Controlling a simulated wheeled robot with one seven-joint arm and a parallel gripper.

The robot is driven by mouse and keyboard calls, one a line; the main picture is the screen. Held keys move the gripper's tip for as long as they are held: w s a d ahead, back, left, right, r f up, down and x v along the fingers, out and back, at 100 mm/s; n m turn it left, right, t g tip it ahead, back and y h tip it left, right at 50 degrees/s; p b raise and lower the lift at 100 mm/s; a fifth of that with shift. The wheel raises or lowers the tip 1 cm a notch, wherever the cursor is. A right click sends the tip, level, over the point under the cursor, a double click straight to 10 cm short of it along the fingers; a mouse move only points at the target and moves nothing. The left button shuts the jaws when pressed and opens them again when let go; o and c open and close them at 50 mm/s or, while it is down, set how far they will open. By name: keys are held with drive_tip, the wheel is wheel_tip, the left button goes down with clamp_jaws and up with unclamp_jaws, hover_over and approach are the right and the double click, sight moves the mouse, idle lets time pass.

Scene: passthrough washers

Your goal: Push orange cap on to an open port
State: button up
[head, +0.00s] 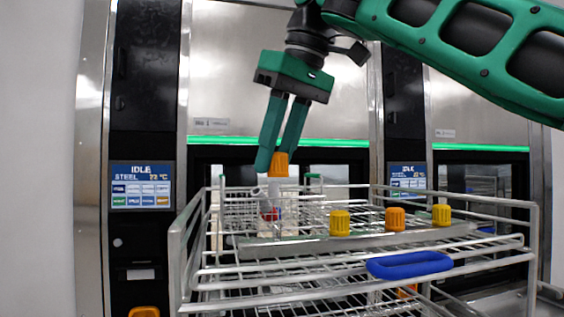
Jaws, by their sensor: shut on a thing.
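My gripper (277,160) points down with its two green fingers shut on an orange cap (279,166). The held cap is directly above a pale upright port (274,188) at the left part of the wire rack; I cannot tell whether they touch. An orange cap (395,219) sits on the metal rail (365,239) of the rack. A yellow cap (340,223) is to its left and another yellow cap (441,215) to its right.
The wire rack (178,262) stands before two washers, with a blue handle (410,265) at its front. A washer display (140,187) reads IDLE. A small red part (269,214) lies below the held cap. An orange item (144,312) is at the bottom left.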

drive_tip(key=shift+s+a+f, duration=0.1)
drive_tip(key=shift+f, duration=3.25)
drive_tip(key=shift+s, duration=0.1)
drive_tip(key=shift+r, duration=0.1)
drive_tip(key=shift+r, duration=3.05)
drive_tip(key=shift+s, duration=0.1)
